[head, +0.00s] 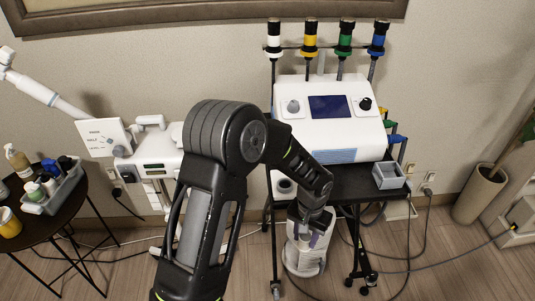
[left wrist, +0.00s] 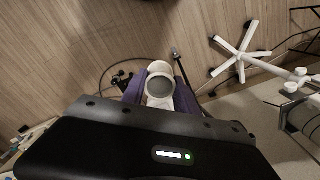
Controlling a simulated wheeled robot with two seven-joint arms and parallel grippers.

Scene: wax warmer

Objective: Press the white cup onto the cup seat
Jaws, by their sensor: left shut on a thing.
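My left gripper (head: 312,240) reaches down in front of the dark cart and is shut on the white cup. In the left wrist view the white cup (left wrist: 160,70) lies between the purple fingers, its round grey face toward the camera. In the head view a white body (head: 303,262) shows around and below the fingers; my arm hides part of it, and I cannot tell its outline well. A small white ring with a dark centre (head: 285,186) sits at the cart's front left, above and left of the gripper; it may be the cup seat. My right gripper is not in view.
A white machine (head: 330,118) with a blue screen stands on the dark cart (head: 350,183). A grey open box (head: 390,175) is at the cart's right. A round side table (head: 60,222) with bottles is at the left. Cables run over the floor. A planter (head: 480,193) stands right.

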